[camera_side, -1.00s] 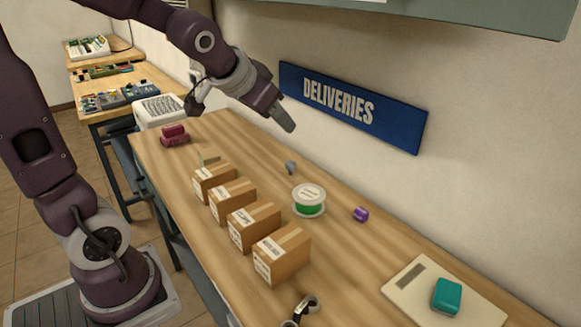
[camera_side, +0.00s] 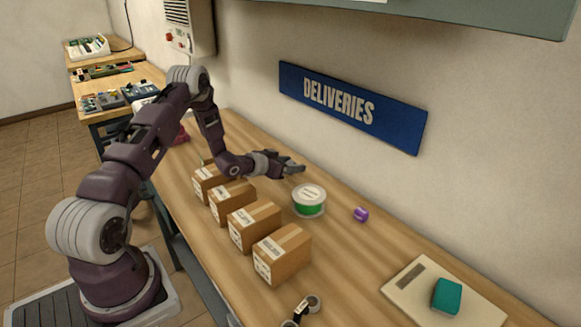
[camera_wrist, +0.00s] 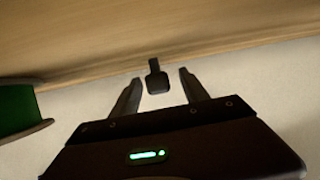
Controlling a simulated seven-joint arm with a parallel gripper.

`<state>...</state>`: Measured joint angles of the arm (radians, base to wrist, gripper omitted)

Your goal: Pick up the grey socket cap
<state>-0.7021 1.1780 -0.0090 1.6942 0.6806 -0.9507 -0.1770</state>
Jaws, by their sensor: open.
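The socket cap (camera_wrist: 158,80) looks like a small dark grey piece with a narrow stem in the wrist view. It is between the two fingertips of my gripper (camera_wrist: 161,77), with gaps on both sides. My gripper is open and not touching it as far as I can see. In the side view my gripper (camera_side: 294,167) is low over the far side of the bench, behind the boxes. The fingers hide the cap there.
A green spool with pale flanges (camera_side: 309,201) stands close right of my gripper; its edge shows in the wrist view (camera_wrist: 20,110). Several cardboard boxes (camera_side: 255,226) stand in a row in front. A purple piece (camera_side: 361,214) lies farther right. The wall with a blue sign (camera_side: 350,108) is behind.

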